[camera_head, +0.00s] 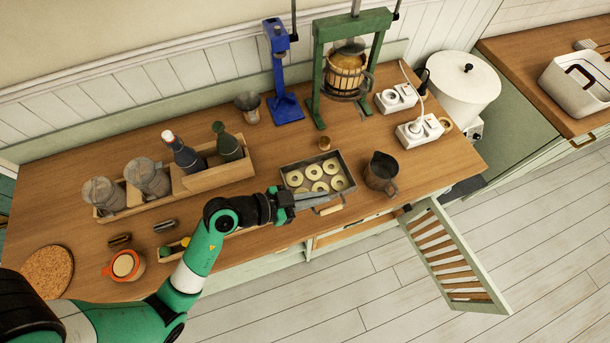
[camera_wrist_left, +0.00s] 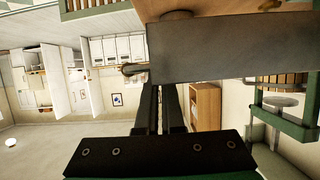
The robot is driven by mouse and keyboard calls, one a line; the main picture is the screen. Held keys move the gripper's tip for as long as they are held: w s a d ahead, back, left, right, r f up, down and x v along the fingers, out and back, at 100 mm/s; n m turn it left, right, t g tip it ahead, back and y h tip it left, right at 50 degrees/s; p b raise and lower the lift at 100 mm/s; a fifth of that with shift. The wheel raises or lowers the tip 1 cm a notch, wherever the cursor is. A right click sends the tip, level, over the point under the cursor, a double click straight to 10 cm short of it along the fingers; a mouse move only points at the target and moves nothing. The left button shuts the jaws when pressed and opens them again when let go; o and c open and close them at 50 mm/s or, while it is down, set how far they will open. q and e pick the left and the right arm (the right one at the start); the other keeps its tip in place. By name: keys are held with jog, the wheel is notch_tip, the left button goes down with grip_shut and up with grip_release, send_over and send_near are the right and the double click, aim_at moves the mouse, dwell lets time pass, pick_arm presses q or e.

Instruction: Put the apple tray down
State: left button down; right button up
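The apple tray (camera_head: 288,166) is a grey metal tray holding several pale apple rings (camera_head: 318,172). It is level over the front part of the wooden counter, left of a dark metal jug. My left gripper (camera_head: 318,200) lies along its front side, near a pale wooden grip (camera_head: 328,209). In the left wrist view the two dark fingers (camera_wrist_left: 161,100) are close together and reach the edge of the grey tray wall (camera_wrist_left: 215,55), so they look shut on it. The exact contact is hidden, and I cannot tell whether the tray touches the counter. My right gripper is not in view.
The dark jug (camera_head: 381,173) stands close to the tray's right. Behind are a green press (camera_head: 319,70), a blue stand (camera_head: 286,105) and white sockets (camera_head: 420,131). A wooden bottle crate (camera_head: 215,178) is on the left. A slatted door (camera_head: 455,260) hangs open in front.

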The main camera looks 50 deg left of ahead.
pick_arm(q)
jog(key=s+d+r+p, duration=0.1)
jog(key=d+r+p, duration=0.1)
jog(key=d, duration=0.3)
jog(key=w+a+r+n+y, duration=0.2)
jog(key=a+r, duration=0.3)
jog(key=a, duration=0.4)
jog(key=s+r+p, duration=0.2)
jog(key=r+p, duration=0.7)
jog(key=s+d+r+p, duration=0.1)
jog(key=s+r+p, duration=0.1)
jog(key=r+p, duration=0.8)
jog(key=shift+s+d+r+m+h, duration=0.2)
jog(key=shift+s+d+m+h, duration=0.1)
jog(key=shift+m, duration=0.1)
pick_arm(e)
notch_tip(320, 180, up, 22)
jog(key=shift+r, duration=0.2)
